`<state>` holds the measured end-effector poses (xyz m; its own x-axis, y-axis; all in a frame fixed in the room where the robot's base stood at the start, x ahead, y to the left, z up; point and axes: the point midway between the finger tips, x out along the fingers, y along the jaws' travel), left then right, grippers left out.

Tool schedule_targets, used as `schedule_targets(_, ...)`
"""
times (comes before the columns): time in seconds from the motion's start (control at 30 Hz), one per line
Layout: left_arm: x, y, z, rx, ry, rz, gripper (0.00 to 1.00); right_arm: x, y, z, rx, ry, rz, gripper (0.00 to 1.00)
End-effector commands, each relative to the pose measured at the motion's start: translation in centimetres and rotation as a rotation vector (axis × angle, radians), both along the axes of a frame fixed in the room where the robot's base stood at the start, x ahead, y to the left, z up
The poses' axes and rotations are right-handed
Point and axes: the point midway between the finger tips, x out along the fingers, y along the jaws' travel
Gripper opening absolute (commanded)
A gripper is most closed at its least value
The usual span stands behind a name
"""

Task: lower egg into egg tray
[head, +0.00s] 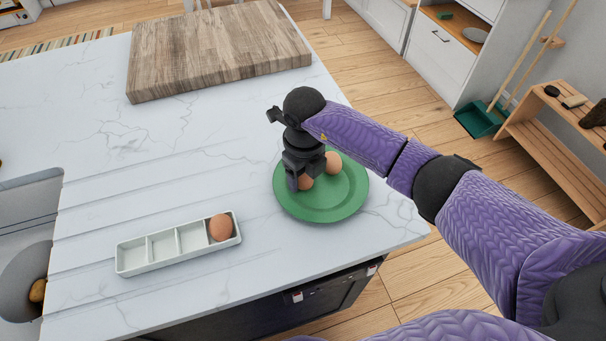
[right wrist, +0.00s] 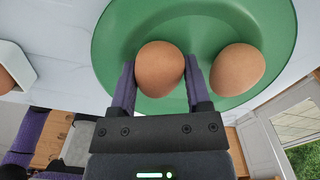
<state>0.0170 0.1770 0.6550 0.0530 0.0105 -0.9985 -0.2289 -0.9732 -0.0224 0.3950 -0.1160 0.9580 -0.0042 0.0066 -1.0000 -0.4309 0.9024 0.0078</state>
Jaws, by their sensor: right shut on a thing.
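A white egg tray (head: 163,262) with a row of compartments lies on the counter at the lower left in the head view. One brown egg (head: 220,227) sits in its rightmost compartment; the other compartments look empty. A green plate (head: 339,204) stands to the right of the tray. My right gripper (head: 298,182) is over the plate, shut on a brown egg (right wrist: 160,68), with one finger on each side. A second brown egg (right wrist: 237,69) lies on the plate beside it, apart from the fingers; it also shows in the head view (head: 333,162). My left gripper is not in view.
A wooden cutting board (head: 215,50) lies at the back of the marble counter (head: 110,150). A sink (head: 28,225) is at the left edge. The counter between tray and board is clear. The counter's edge runs just right of the plate.

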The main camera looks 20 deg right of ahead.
Motion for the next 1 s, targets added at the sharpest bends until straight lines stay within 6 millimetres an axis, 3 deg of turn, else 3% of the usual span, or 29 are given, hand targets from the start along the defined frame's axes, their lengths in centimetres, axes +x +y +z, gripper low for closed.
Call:
schedule_targets(0.3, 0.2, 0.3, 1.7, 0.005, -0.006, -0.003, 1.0, 0.1, 0.0, 7.9, 0.0, -0.004, 0.001, 0.42)
schedule_targets(0.47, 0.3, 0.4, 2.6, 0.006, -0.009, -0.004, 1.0, -0.2, 1.0, 10.4, 0.0, -0.003, 0.003, 0.42)
schedule_targets(0.77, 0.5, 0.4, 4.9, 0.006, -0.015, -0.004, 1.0, -2.3, 8.3, 12.4, 0.002, -0.001, 0.007, 0.42)
schedule_targets(1.0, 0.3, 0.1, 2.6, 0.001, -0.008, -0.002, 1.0, -4.1, 14.6, 10.4, 0.001, -0.001, 0.005, 0.42)
